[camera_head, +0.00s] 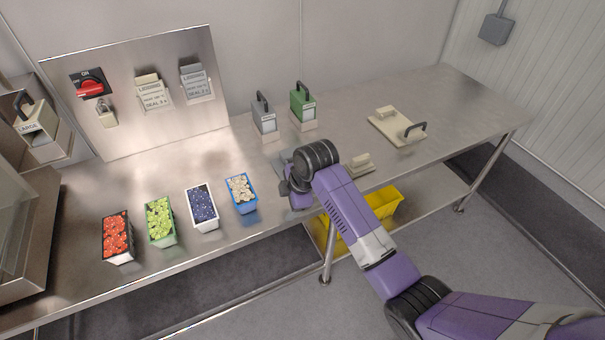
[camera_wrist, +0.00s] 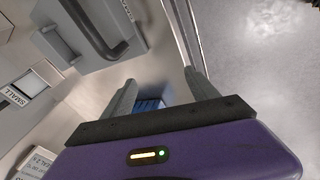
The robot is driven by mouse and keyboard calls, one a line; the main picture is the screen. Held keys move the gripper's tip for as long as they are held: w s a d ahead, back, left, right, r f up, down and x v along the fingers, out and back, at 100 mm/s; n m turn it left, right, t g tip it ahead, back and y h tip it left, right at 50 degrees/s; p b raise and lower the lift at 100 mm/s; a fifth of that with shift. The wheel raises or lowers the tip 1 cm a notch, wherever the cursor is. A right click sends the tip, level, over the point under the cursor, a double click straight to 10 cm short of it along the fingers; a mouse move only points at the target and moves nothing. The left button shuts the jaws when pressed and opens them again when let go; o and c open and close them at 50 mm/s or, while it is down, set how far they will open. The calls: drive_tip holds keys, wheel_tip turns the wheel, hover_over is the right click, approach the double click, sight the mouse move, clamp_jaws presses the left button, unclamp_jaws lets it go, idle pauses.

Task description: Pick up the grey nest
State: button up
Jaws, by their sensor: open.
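The grey nest is a flat grey plate with a dark bar handle. It fills the upper left of the wrist view (camera_wrist: 132,12), with its handle running across it. In the head view only a grey edge of it (camera_head: 280,164) shows on the steel table, mostly hidden behind my arm. My gripper (camera_wrist: 160,80) is open, and nothing is between its fingers. The fingers are beside the nest's handle, not around it. In the head view my gripper (camera_head: 292,187) is over the table's front edge, partly hidden by my wrist.
A grey block (camera_head: 264,118) and a green block (camera_head: 302,106), both handled, stand behind. A beige nest (camera_head: 397,127) lies right; another beige piece (camera_head: 358,164) is partly behind my arm. Fruit punnets, including a blue one (camera_head: 242,193), stand left. A yellow bin (camera_head: 384,203) is below.

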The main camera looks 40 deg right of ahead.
drive_tip(key=d+r, duration=0.2)
drive_tip(key=d, duration=0.1)
drive_tip(key=d+r+n+g, duration=0.1)
drive_tip(key=d, duration=0.2)
drive_tip(key=d+r+g+h, duration=0.1)
drive_tip(key=d+r, duration=0.1)
drive_tip(key=d, duration=0.1)
drive_tip(key=shift+w+d+r+n, duration=0.15)
drive_tip(key=shift+r+n, duration=0.2)
drive_tip(key=shift+n, duration=0.05)
drive_tip(key=shift+d, duration=0.25)
drive_tip(key=shift+d+x, duration=0.15)
drive_tip(key=shift+x, duration=1.7)
drive_tip(key=shift+d+x, duration=0.15)
drive_tip(key=shift+x, duration=1.7)
drive_tip(key=shift+s, duration=0.2)
clamp_jaws()
